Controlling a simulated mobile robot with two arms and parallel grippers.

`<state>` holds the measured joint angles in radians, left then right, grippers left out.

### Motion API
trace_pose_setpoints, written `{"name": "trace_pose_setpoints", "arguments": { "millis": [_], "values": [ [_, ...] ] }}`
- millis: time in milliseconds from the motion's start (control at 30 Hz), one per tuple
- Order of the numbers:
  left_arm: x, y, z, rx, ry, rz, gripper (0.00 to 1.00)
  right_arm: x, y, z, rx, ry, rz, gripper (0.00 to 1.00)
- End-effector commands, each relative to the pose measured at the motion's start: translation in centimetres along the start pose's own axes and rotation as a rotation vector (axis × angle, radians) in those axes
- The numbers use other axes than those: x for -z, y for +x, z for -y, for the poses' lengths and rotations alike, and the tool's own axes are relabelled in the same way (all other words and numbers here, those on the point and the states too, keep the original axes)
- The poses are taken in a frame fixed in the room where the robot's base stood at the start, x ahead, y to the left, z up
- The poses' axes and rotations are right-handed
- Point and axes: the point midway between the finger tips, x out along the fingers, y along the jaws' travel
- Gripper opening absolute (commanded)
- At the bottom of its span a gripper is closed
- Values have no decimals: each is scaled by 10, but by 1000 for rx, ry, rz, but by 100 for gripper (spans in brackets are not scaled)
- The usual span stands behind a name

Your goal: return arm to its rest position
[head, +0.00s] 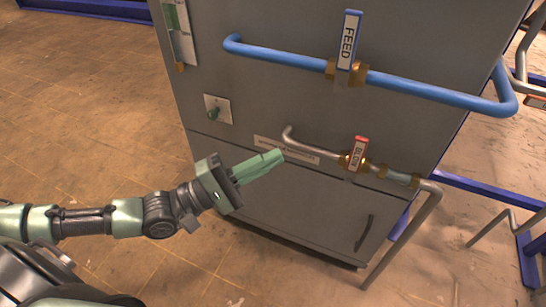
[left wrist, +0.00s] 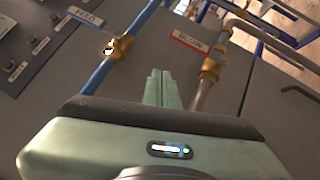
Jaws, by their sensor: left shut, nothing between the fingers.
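My left arm comes in from the left in the head view, reaching toward the grey cabinet. My left gripper (head: 278,156) is shut and empty, its green fingers pointing at the cabinet front, left of the valve with the red BLOW-labelled handle (head: 356,154). In the left wrist view the shut gripper fingers (left wrist: 162,76) lie between the blue pipe and the grey pipe, and I cannot tell whether they touch the cabinet. My right gripper is not in view.
Blue floor frames (head: 480,190) stand at the right. The tiled floor (head: 90,110) at the left is clear.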

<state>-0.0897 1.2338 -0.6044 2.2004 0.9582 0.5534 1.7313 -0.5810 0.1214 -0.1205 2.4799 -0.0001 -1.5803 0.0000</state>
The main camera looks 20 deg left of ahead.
Motion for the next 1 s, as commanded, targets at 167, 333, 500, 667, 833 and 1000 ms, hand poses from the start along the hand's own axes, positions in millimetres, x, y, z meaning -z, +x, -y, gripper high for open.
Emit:
{"name": "trace_pose_setpoints", "arguments": {
  "millis": [167, 333, 500, 667, 833, 1000],
  "values": [
    [0, 0, 0, 0, 0, 0, 0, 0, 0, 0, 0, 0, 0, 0],
    [0, 0, 1, 2, 2, 0, 0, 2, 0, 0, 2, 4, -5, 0],
    [-15, 7, 28, 75, 106, 8, 0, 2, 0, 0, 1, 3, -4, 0],
    [-40, 15, 85, 258, 405, 26, 0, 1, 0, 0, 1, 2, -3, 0],
    [-44, 5, 141, 524, 774, 40, 0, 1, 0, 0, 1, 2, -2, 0],
    [-28, -35, 183, 863, 1059, 77, 0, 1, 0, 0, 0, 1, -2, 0]
  ]
}}
